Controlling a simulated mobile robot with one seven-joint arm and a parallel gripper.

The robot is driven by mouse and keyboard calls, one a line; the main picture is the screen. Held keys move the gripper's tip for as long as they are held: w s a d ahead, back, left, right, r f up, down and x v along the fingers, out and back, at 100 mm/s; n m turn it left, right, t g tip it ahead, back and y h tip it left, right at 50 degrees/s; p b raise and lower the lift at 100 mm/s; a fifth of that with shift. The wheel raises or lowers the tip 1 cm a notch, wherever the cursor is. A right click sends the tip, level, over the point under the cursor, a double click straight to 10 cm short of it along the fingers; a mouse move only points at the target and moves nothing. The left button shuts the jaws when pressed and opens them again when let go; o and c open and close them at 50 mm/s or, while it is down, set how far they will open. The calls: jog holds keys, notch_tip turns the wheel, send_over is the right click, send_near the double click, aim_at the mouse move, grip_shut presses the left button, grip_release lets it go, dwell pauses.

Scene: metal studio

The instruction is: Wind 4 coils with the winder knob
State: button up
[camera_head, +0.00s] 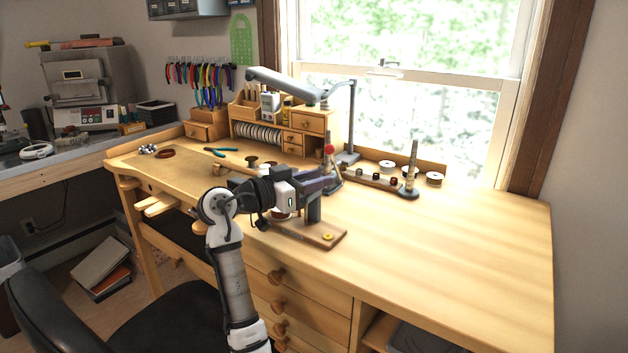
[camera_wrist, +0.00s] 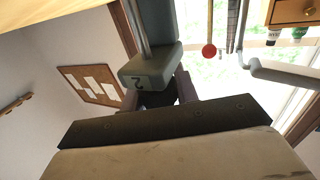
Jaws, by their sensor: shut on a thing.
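The winder stands near the front of the bench on a wooden base (camera_head: 323,238), with a dark upright post (camera_head: 314,208) and a yellow disc (camera_head: 328,236) at the right end of the base. My gripper (camera_head: 322,184) is at the top of the post, shut on the winder knob. The knob is mostly hidden by my gripper in the head view. In the wrist view, a dark part shows between the fingers of my gripper (camera_wrist: 160,97). Just beyond it is a grey block (camera_wrist: 150,66) marked with a "2", seen upside down.
A red ball on a rod (camera_head: 329,149) stands behind my gripper. A wooden rack (camera_head: 372,183) with spools and a dark spindle (camera_head: 411,168) are behind right. A lamp (camera_head: 290,84) arches over a small drawer cabinet (camera_head: 313,122). The bench's right side (camera_head: 460,260) is clear.

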jog(key=o, duration=1)
jog(key=b+v, duration=0.3)
jog(key=v, duration=1)
jog(key=shift+s+a, duration=0.25)
jog(key=shift+a, duration=0.1)
